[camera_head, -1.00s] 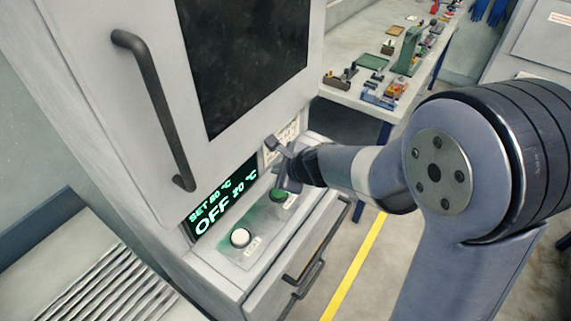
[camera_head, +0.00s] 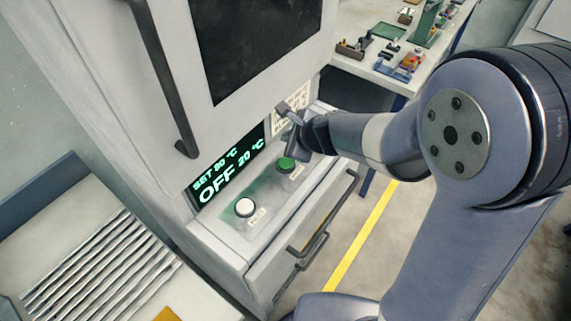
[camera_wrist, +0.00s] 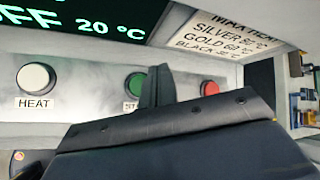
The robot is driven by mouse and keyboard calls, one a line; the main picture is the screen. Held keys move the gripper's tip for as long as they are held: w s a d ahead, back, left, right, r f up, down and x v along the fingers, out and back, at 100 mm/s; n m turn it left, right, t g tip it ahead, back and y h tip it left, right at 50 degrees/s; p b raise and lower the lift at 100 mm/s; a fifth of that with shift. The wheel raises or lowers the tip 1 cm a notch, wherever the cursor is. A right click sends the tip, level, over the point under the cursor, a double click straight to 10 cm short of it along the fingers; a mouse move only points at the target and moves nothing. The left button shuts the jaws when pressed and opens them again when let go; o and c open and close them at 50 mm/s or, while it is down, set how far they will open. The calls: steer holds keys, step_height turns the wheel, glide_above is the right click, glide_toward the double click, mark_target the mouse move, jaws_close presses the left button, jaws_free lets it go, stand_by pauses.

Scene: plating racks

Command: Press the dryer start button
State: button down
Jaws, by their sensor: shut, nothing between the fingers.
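The dryer's control ledge holds a green button (camera_head: 286,164), labelled with a word starting "ST" in the wrist view (camera_wrist: 134,84), where my finger partly covers it and its label. A white button (camera_head: 245,207) labelled HEAT in the wrist view (camera_wrist: 33,77) is to its left. A red button (camera_wrist: 210,88) is to the right in the wrist view; my gripper hides it in the head view. The display (camera_head: 228,170) reads SET 80 °C, OFF, 20 °C. My gripper (camera_head: 291,133) is shut and empty, just above and beyond the green button, apparently not touching it.
The dryer door has a dark handle (camera_head: 160,75) and window. A heat label (camera_wrist: 230,36) is beside the display. A drawer handle (camera_head: 325,215) is below the ledge. A workbench (camera_head: 372,72) with small parts stands behind. A ribbed rack (camera_head: 100,270) lies at the left.

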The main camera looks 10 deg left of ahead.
mark_target(288, 165)
steer(key=shift+f+b, duration=3.15)
steer(key=shift+f, duration=0.45)
steer(key=shift+f+b, duration=0.4)
steer(key=shift+b, duration=0.05)
steer(key=shift+f+b, duration=0.5)
steer(key=shift+r, duration=0.1)
steer(key=shift+r+p, duration=0.85)
steer(key=shift+r, duration=0.1)
step_height(288, 165, up, 5)
steer(key=p, duration=0.5)
